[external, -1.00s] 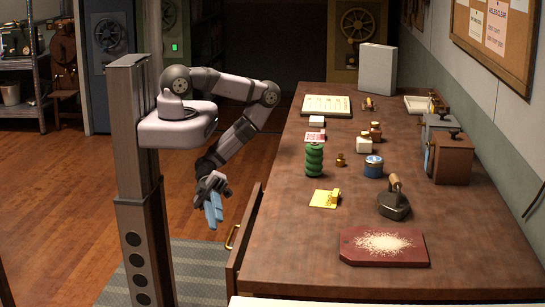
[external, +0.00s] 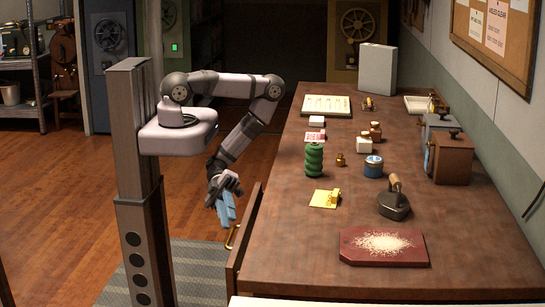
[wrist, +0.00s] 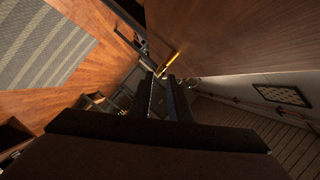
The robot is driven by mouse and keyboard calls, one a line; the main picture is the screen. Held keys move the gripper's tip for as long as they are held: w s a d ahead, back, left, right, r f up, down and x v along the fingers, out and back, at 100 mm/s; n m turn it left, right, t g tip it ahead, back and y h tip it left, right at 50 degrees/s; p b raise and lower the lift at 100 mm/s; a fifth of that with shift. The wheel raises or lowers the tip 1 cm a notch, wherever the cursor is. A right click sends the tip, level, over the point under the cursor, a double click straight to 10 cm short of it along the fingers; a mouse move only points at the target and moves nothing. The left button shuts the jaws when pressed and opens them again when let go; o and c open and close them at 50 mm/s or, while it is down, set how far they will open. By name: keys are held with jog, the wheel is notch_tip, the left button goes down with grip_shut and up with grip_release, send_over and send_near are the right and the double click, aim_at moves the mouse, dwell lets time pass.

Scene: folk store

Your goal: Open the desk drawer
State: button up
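The brown wooden desk (external: 400,262) runs along the right. Its drawer front (external: 246,240) is a panel on the desk's left side, standing slightly out from the desktop's edge. A yellow, brass-like handle (external: 232,237) sits on its outer face; it also shows in the wrist view (wrist: 173,60). My gripper (external: 229,222), with light blue fingers, points down beside the handle and overlaps its upper part in the external view. In the wrist view the dark fingers (wrist: 160,78) have a gap between them, with the handle just beyond the tips. I cannot tell whether they touch it.
On the desktop are a red board with pale grains (external: 385,246), a flat iron (external: 394,199), a green stacked object (external: 314,160) and a blue tin (external: 373,167). A grey striped mat (external: 200,262) lies on the floor left of the drawer, where the floor is free.

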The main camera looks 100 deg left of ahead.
aim_at(231, 233)
jog(key=shift+d, duration=0.1)
jog(key=shift+b+x, duration=0.9)
jog(key=shift+x, duration=2.6)
grip_shut()
